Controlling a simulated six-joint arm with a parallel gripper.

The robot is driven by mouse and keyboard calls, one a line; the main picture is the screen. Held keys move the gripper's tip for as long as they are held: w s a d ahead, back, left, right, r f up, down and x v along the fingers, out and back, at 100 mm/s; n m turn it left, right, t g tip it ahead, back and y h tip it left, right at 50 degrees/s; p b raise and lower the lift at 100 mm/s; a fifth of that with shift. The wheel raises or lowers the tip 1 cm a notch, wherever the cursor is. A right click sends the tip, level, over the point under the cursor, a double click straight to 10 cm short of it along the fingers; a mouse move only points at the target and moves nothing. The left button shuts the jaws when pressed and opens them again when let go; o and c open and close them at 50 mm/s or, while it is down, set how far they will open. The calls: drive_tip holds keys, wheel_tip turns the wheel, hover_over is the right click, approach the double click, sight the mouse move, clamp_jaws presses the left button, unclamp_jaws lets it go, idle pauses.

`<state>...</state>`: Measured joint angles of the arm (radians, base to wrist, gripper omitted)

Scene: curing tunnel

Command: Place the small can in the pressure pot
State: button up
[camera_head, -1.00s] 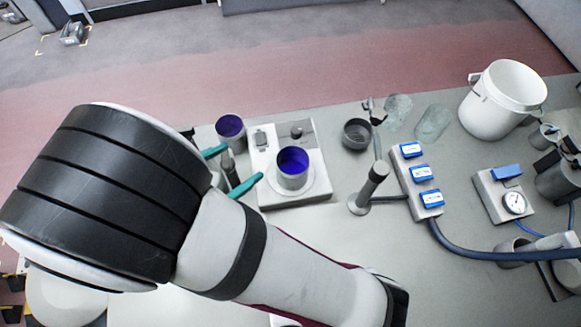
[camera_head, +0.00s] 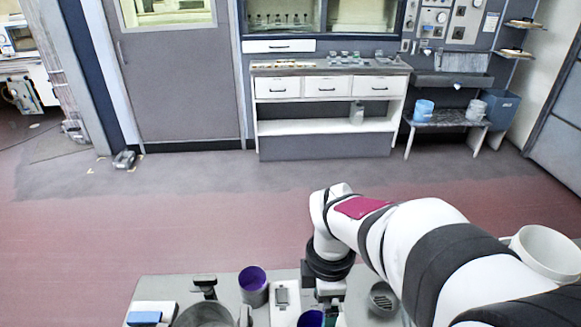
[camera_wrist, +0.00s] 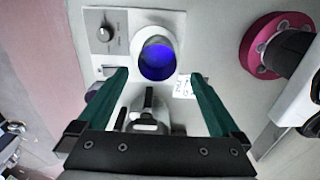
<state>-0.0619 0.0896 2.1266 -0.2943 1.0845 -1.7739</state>
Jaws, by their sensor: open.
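A can with a blue-purple inside (camera_wrist: 158,60) stands on a white device; in the wrist view it lies just beyond my fingertips, not between them. Its top shows at the bottom edge of the head view (camera_head: 311,319). A second grey can with a purple inside (camera_head: 253,286) stands left of the device; only a purple bit shows in the wrist view (camera_wrist: 92,93). I cannot tell which is the small can. My gripper (camera_wrist: 160,76) has two green fingers spread apart, empty. A round grey vessel (camera_head: 205,316), cut off by the head view's edge, may be the pressure pot.
The white device (camera_head: 284,298) has a knob (camera_wrist: 103,34). A blue-topped box (camera_head: 145,318) is at the table's left. A bench with drawers (camera_head: 325,90) stands far back.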

drive_tip(key=f, duration=0.6)
drive_tip(key=a+f, duration=0.1)
drive_tip(key=f, duration=0.2)
drive_tip(key=shift+w+f, duration=0.2)
drive_tip(key=shift+f, duration=0.15)
drive_tip(key=c, duration=1.5)
drive_tip(key=shift+r, duration=0.1)
